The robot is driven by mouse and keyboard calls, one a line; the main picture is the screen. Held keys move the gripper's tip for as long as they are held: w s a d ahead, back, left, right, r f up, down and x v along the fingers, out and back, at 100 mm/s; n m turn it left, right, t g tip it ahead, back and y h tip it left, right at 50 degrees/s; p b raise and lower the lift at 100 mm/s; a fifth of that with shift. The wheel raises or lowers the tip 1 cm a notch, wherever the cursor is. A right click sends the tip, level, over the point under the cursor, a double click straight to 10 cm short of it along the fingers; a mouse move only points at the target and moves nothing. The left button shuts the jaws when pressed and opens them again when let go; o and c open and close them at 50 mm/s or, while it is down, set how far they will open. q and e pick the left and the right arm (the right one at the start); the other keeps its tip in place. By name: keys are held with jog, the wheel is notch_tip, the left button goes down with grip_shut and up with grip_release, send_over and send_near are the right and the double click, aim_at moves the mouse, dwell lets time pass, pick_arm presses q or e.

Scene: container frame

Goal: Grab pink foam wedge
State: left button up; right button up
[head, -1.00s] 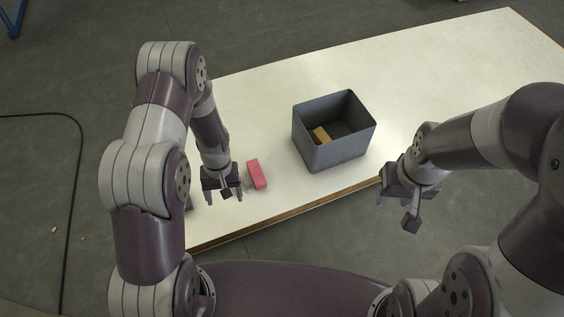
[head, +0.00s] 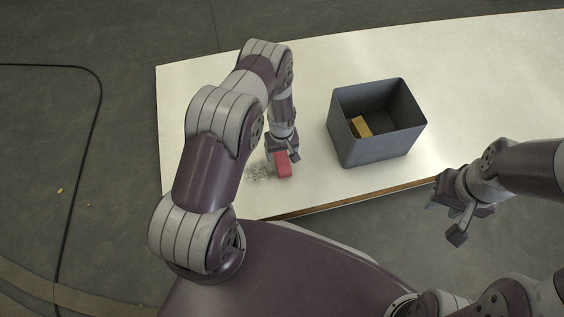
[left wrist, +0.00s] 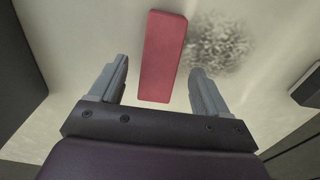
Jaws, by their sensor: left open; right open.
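The pink foam wedge (head: 284,166) lies on the white table near its front edge. In the left wrist view the wedge (left wrist: 163,56) stretches away from me, with its near end between the two fingers. My left gripper (left wrist: 160,88) is open around that near end, with a gap on each side. In the head view my left gripper (head: 283,152) is over the wedge and hides its far part. My right gripper (head: 457,208) is open and empty, in front of the table's front edge at the right.
A grey open bin (head: 376,146) stands on the table (head: 220,90) right of the wedge, with a yellow-brown block (head: 361,127) inside. A dark speckled patch (head: 262,173) marks the table beside the wedge. The table is clear behind the bin.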

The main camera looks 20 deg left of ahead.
aim_at(282, 157)
pick_arm(q)
notch_tip(282, 157, down, 4)
jog(key=shift+w+f+b, duration=0.1)
jog(key=shift+f+b, duration=0.15)
jog(key=shift+b, duration=1)
jog(key=shift+r, duration=0.2)
jog(key=shift+c, duration=0.3)
jog(key=c, duration=1)
pick_arm(e)
notch_tip(282, 157, down, 3)
jog(key=shift+f, duration=0.2)
pick_arm(q)
jog(key=shift+o, duration=0.2)
